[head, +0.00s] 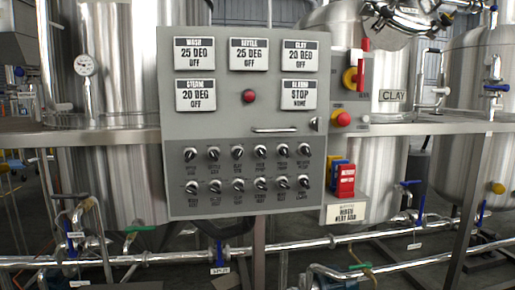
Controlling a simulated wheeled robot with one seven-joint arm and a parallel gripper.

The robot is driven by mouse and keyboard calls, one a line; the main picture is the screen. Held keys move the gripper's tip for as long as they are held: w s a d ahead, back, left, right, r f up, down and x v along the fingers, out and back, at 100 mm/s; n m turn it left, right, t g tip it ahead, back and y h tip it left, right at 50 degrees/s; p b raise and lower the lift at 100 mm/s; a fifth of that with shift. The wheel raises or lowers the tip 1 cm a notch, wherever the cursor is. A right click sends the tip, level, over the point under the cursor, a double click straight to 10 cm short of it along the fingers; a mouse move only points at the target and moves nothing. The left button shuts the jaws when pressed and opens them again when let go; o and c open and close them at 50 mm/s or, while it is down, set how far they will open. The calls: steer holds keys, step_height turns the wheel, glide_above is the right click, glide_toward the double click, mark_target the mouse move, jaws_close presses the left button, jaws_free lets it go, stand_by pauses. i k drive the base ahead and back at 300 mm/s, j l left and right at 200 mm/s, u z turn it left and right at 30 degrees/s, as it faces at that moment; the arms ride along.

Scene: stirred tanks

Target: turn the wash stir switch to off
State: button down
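A grey control panel (180,135) stands in the middle of the head view. Its lower half carries two rows of black rotary switches with pale pointers, an upper row (237,153) and a lower row (238,185). Their labels are too small to read surely, so I cannot tell which one is the wash stir switch or where it points. A display at the panel's upper left (194,54) reads WASH, 25 DEG, OFF. My gripper is not in view.
Steel tanks (110,60) stand behind the panel. A red button (249,96) and a bar handle (274,130) sit above the switches. Right of the panel are a red-yellow switch (350,80), a red knob (343,119) and red tags (346,180). Pipes (150,256) run below.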

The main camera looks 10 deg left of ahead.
mark_target(189, 154)
steer(key=j+u, duration=0.1)
steer(key=u, duration=0.65)
steer(key=i+j+u, duration=0.1)
steer(key=u, duration=0.25)
